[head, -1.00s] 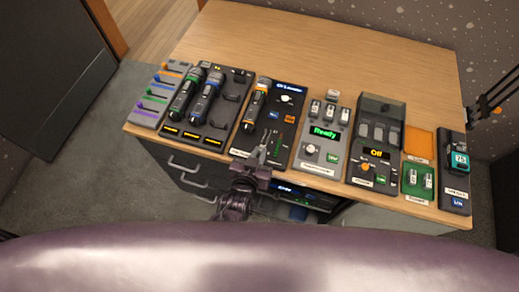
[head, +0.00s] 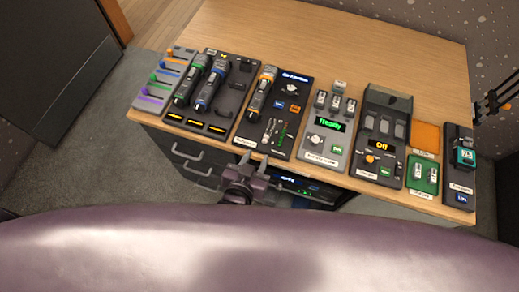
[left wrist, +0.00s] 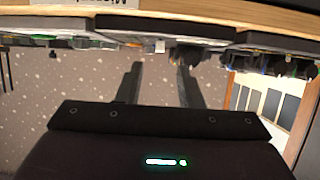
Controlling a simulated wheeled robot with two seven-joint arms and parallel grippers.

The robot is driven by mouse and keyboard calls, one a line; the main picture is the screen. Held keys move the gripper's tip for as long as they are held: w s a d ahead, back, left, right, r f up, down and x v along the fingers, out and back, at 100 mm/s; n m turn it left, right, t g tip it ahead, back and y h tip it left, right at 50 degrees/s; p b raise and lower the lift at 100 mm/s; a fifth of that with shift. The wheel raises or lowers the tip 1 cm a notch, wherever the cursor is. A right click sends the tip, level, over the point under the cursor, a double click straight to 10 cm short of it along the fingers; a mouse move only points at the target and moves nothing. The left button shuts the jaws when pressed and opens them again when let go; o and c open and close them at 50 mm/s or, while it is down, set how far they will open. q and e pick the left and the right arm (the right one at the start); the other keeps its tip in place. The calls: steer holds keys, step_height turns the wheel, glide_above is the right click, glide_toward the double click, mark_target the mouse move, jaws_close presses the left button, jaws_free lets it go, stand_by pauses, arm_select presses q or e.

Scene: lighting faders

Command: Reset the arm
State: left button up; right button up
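My left gripper (head: 252,163) is at the front edge of the desk, below the black panel (head: 282,93) that holds an orange-banded microphone. Its two fingers also show in the left wrist view (left wrist: 158,75), spread apart with nothing between them. They point toward the desk's front edge, which lies across the top of that view. The gripper appears apart from the devices. My right gripper is not in view.
The wooden desk (head: 370,40) carries a fader board (head: 166,82), a microphone dock (head: 212,98), a box reading "Ready" (head: 330,125), a box reading "Off" (head: 383,135) and a green switch box (head: 423,174). Drawer handles (head: 190,168) stick out in front. The desk's rear is clear.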

arm_select(q)
steer(key=shift+s+a+r, duration=0.1)
steer(key=shift+s+r, duration=0.1)
steer(key=shift+s, duration=0.2)
steer(key=s+a+f+g, duration=0.2)
steer(key=s+f, duration=0.1)
steer(key=f, duration=0.5)
steer(key=s+a+f+m+g+y, duration=0.1)
steer(key=s+a+f+g, duration=0.1)
steer(key=f, duration=0.5)
steer(key=s+a+f+g, duration=0.2)
steer(key=s+f, duration=0.1)
steer(key=f, duration=0.5)
steer(key=s+a+f+g+y, duration=0.1)
steer(key=s+a+f+g, duration=0.2)
steer(key=s+a+f, duration=0.3)
steer(key=s+a+f+n+g+y, duration=0.1)
steer(key=s+a+f+g, duration=0.2)
steer(key=s+a+f, duration=0.4)
steer(key=s+f, duration=0.2)
steer(key=s, duration=0.2)
steer(key=shift+s+a+n, duration=0.25)
steer(key=shift+s+n, duration=0.05)
steer(key=shift+s, duration=0.1)
steer(key=shift+w, duration=0.1)
